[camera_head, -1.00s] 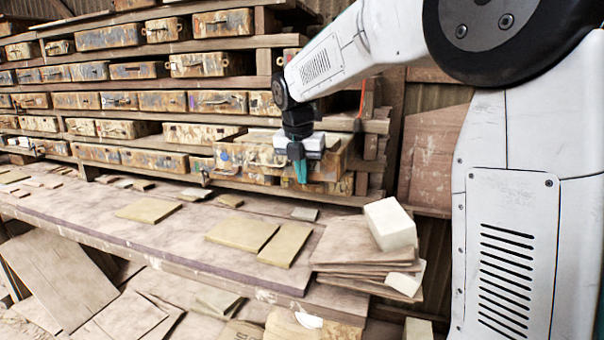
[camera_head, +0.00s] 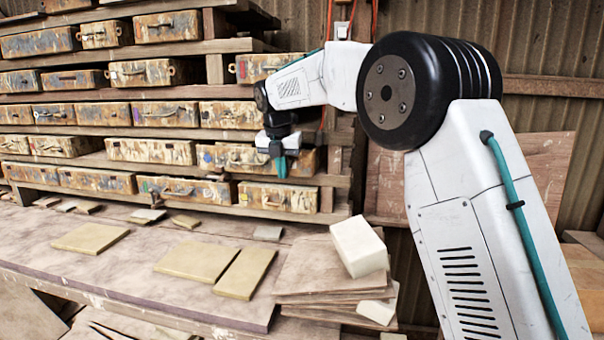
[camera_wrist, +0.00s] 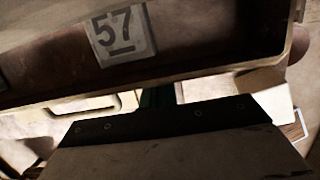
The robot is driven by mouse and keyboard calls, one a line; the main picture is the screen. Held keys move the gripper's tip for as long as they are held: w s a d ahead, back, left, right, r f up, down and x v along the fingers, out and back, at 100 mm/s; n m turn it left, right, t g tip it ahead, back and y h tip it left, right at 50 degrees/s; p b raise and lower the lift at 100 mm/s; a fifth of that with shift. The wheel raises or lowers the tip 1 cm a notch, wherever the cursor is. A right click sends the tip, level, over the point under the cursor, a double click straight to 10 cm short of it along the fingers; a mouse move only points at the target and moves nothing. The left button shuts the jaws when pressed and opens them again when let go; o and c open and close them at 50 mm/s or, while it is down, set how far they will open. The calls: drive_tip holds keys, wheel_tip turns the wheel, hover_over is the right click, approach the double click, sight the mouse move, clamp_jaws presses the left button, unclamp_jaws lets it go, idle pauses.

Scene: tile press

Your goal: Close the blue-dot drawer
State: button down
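The blue-dot drawer (camera_head: 229,160) is a worn, paint-stained box front with a small blue mark near its left end. It sits in the lower right of the rack, one row above the bottom. I cannot tell exactly how far it stands out. My gripper (camera_head: 281,168), with teal fingers pointing down, is at the right part of this front and covers some of it. Contact is unclear. In the wrist view a box edge with a "57" label (camera_wrist: 119,33) crosses the top. The fingers are mostly hidden there, and their gap cannot be seen.
The rack (camera_head: 216,47) holds several rows of similar drawers. Below it a workbench (camera_head: 120,260) carries flat tan tiles (camera_head: 197,261) and a stack of thin boards (camera_head: 315,268) with a white block (camera_head: 359,247) on top. Open air lies between the bench top and my arm.

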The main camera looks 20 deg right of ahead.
drive_tip(key=shift+w+d+r, duration=0.1)
drive_tip(key=shift+w+d, duration=0.25)
drive_tip(key=shift+w, duration=0.3)
drive_tip(key=shift+w+d, duration=0.3)
drive_tip(key=shift+w, duration=0.3)
drive_tip(key=shift+s, duration=0.1)
